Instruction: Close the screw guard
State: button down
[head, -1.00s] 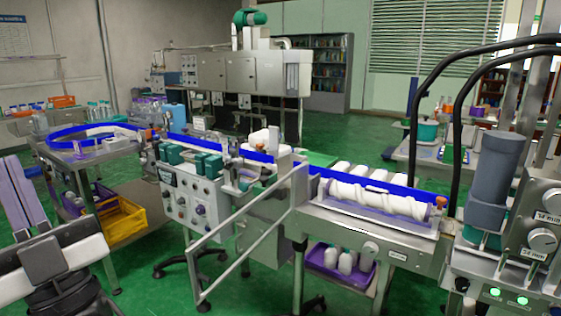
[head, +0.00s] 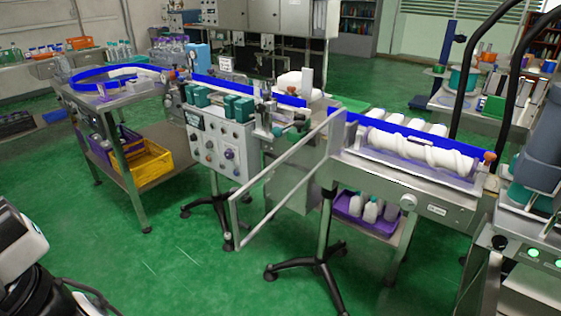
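The white spiral screw (head: 415,147) lies lengthwise on the steel machine at the right in the head view. The screw's white spiral shows plainly from above. I cannot tell the guard's exact hinge position. An orange knob (head: 489,157) stands at the screw's right end. My gripper is not in view; only a white and black part of my arm shows at the lower left edge, far from the screw.
A slanted metal rail frame (head: 283,163) juts forward left of the screw. A black-footed stand (head: 318,264) reaches the floor below. The green floor (head: 165,255) in front is clear.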

aim_at(236, 193)
jog(key=i+j, duration=0.2)
jog(key=j, duration=0.2)
jog(key=i+j, duration=0.2)
jog(key=j, duration=0.15)
jog(key=i+j, duration=0.25)
jog(key=j, duration=0.15)
jog(key=i+j, duration=0.2)
jog(key=j, duration=0.2)
jog(key=i+j, duration=0.2)
jog(key=j, duration=0.2)
jog(key=i+j+z, duration=0.1)
jog(key=j+z, duration=0.15)
jog(key=z, duration=0.15)
jog(key=i+j+z, duration=0.1)
jog(key=j+z, duration=0.25)
jog(key=z, duration=0.9)
jog(key=k+j+u, duration=0.25)
jog(key=k+j, duration=0.15)
jog(key=j, duration=0.3)
jog(key=k+j+u, duration=0.1)
jog(key=j, duration=0.25)
jog(key=k, duration=0.1)
